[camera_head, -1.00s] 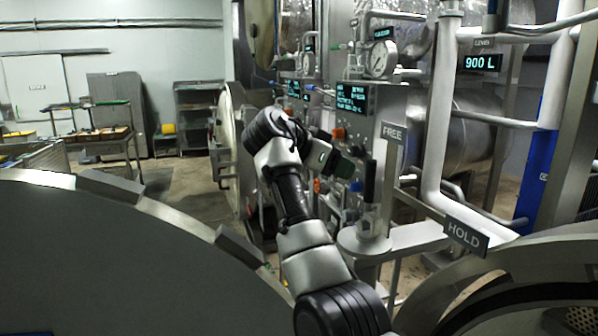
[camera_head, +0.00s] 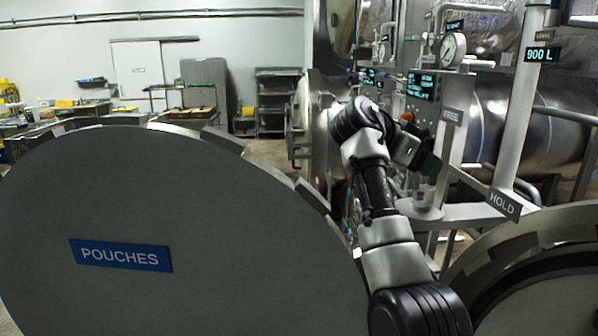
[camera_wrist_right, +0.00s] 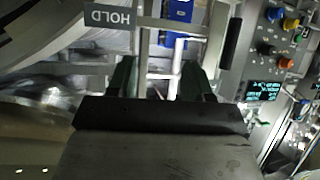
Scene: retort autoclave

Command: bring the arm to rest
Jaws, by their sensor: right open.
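My right arm comes in from the bottom of the head view and is bent at the elbow. My left gripper is not in view.
A large round grey door with a blue POUCHES label (camera_head: 121,255) fills the lower left. A round vessel rim (camera_head: 520,255) is at lower right. Displays (camera_head: 421,86), a gauge (camera_head: 453,48) and pipes stand behind the arm. Open floor and a rack (camera_head: 277,103) are farther back.

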